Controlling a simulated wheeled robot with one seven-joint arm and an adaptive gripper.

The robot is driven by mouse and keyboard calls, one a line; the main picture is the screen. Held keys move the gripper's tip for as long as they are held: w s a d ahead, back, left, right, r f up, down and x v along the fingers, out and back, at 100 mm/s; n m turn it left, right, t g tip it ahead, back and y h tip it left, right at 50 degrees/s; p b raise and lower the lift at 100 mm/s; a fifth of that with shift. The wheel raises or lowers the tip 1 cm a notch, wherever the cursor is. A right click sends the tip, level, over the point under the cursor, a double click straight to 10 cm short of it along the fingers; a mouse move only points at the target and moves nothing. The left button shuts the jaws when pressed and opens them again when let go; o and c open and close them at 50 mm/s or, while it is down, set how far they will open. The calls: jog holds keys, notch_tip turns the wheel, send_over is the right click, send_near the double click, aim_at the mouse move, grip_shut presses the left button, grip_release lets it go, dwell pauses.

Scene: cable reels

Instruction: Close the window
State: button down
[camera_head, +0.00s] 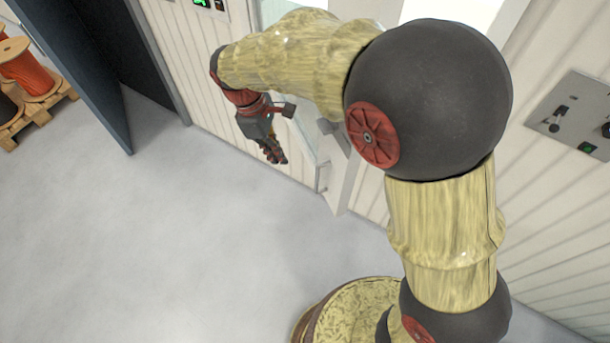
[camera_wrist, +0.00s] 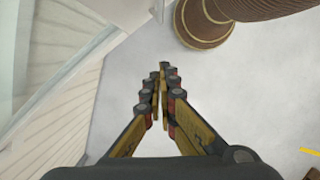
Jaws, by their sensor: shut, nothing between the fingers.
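The window is at the top middle of the head view. Its white-framed sash (camera_head: 343,190) stands out from the wall at an angle, so the window looks open. A grey handle (camera_head: 331,127) sits on the sash, partly hidden by my arm, which also covers much of the opening. My gripper (camera_head: 278,157) is shut and empty, pointing down to the left of the sash and handle, apparently apart from them. In the wrist view, the fingertips (camera_wrist: 165,78) are together over the floor. Pale framing and glass show at the left there, with no clear contact.
White ribbed wall (camera_head: 185,60) runs behind the window. A control panel (camera_head: 580,115) is on the wall at right. A dark door (camera_head: 75,60) stands open at left, near orange cable reels (camera_head: 25,72) on a pallet (camera_head: 35,112). The grey floor (camera_head: 130,240) at lower left is clear.

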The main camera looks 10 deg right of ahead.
jog(key=s+d+f, duration=0.1)
jog(key=d+f, duration=0.5)
jog(key=f, duration=0.3)
jog(key=shift+s+f, duration=0.3)
jog(key=shift+s, duration=0.1)
jog(key=shift+d, duration=0.2)
